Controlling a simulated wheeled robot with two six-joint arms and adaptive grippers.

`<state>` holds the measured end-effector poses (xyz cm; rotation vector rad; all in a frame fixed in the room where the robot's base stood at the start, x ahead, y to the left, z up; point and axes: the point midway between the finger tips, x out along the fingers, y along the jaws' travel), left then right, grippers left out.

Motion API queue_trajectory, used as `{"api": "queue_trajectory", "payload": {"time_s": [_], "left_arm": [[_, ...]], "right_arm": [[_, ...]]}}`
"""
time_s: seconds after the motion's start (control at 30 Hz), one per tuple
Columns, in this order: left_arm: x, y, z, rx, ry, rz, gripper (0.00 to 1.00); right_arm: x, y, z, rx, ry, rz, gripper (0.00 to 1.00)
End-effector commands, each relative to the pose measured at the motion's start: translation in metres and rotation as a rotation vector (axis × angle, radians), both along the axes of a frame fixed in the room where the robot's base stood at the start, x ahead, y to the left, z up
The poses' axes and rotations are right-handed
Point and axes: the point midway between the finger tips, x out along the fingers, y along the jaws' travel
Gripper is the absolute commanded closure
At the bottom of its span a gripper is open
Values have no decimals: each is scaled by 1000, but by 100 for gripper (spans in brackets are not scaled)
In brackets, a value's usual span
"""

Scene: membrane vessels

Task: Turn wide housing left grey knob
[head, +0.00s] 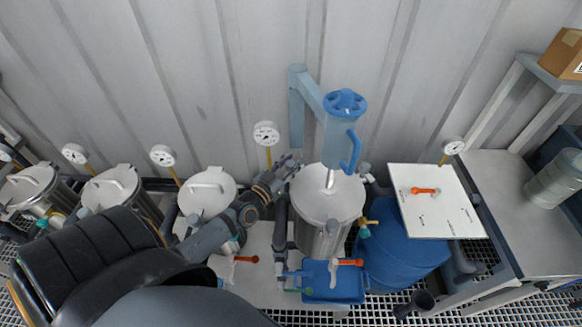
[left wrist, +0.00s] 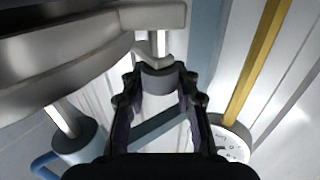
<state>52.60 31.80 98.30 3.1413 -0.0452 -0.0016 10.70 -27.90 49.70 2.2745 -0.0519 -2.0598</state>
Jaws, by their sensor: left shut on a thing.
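The wide housing (head: 327,205) is a steel cylinder with a pale lid, standing upright near the middle of the head view. My left gripper (head: 287,165) reaches its upper left side from the left. In the left wrist view my left gripper (left wrist: 160,88) is shut on the grey knob (left wrist: 160,79), which sits between the fingertips, below a pale stem fitting on the housing's side. The housing's rim (left wrist: 60,50) fills the upper left there. In the head view the held knob is mostly hidden by the fingers. Another grey knob (head: 364,168) shows at the housing's right side. My right gripper is not in view.
A blue cartridge (head: 339,135) with a handle hangs above the housing. A round gauge (head: 266,133) on a yellow stem stands close behind my left gripper. Smaller steel vessels (head: 207,192) are to the left. A blue drum (head: 400,245) and white board (head: 437,200) are to the right.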

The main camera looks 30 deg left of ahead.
Motion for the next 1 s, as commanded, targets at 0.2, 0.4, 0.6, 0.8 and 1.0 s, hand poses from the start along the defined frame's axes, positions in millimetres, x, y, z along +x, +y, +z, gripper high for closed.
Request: {"api": "queue_trajectory", "payload": {"time_s": [0.2, 0.4, 0.6, 0.8, 1.0], "left_arm": [[0, 0, 0, -1, 1, -17, 100], [0, 0, 0, -1, 0, -17, 100], [0, 0, 0, -1, 0, -17, 55], [0, 0, 0, -1, 0, -16, 46], [-3, 0, 0, 0, 1, -17, 46]], "right_arm": [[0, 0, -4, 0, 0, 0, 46], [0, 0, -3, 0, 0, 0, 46], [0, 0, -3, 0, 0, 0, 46], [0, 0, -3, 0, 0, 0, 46], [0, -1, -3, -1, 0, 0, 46]]}}
